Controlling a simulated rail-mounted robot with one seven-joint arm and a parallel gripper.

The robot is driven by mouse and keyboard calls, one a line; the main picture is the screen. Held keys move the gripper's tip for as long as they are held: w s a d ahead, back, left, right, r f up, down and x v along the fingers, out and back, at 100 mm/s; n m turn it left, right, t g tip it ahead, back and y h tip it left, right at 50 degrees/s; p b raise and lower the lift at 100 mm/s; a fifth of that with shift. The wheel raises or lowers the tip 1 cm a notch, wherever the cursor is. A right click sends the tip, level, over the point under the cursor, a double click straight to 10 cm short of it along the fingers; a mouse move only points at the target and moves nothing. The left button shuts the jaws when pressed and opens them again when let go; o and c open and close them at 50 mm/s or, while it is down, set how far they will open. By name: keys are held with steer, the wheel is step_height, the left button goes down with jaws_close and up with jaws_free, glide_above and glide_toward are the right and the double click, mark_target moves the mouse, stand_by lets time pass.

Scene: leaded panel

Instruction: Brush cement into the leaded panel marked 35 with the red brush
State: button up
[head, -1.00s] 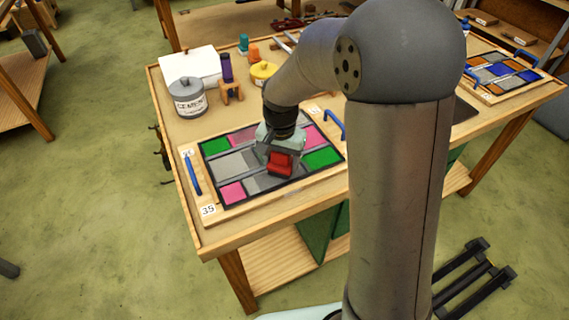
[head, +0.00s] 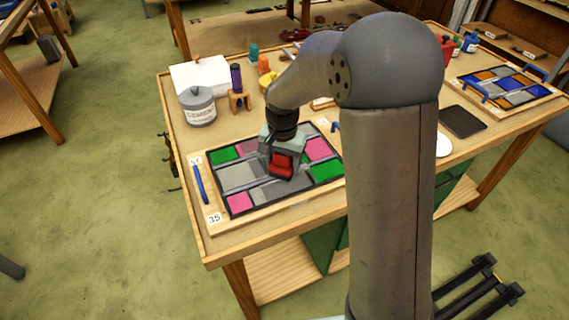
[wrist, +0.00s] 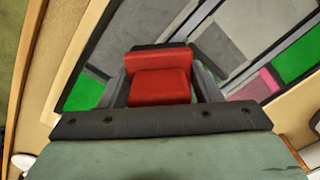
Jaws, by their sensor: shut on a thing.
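The leaded panel marked 35 (head: 239,177) lies on a wooden board on the bench, with green, pink and grey panes between dark leads. My gripper (head: 283,160) is over the panel's middle right part, shut on the red brush (head: 282,166). In the wrist view the red brush (wrist: 160,78) sits between the two fingers, with panes of the panel beyond it. The brush's bristles are hidden, so I cannot tell whether they touch the glass.
A blue handle (head: 200,184) is on the board's left side. A second panel (head: 505,86) lies far right.

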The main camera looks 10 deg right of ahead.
steer(key=shift+w+a, duration=0.25)
steer(key=shift+w, duration=0.5)
steer(key=shift+w+a, duration=0.2)
steer(key=shift+w, duration=0.5)
steer(key=shift+w+p, duration=0.1)
steer(key=shift+p, duration=0.2)
steer(key=shift+w+a+p, duration=0.15)
steer(key=shift+w+a, duration=0.1)
steer(key=shift+w, duration=0.45)
steer(key=shift+w+a+p, duration=0.15)
steer(key=shift+w+a, duration=0.05)
steer(key=shift+w, duration=0.45)
steer(key=shift+w+a+p, duration=0.25)
steer(key=shift+w, duration=0.45)
steer(key=shift+w+a+p, duration=0.2)
steer(key=shift+w, duration=0.5)
steer(key=shift+w+a+p, duration=0.25)
steer(key=shift+w+a, duration=0.05)
steer(key=shift+w, duration=0.45)
steer(key=shift+w+a+p, duration=0.2)
steer(key=shift+w+a, duration=0.05)
steer(key=shift+w, duration=0.45)
steer(key=shift+w, duration=0.1)
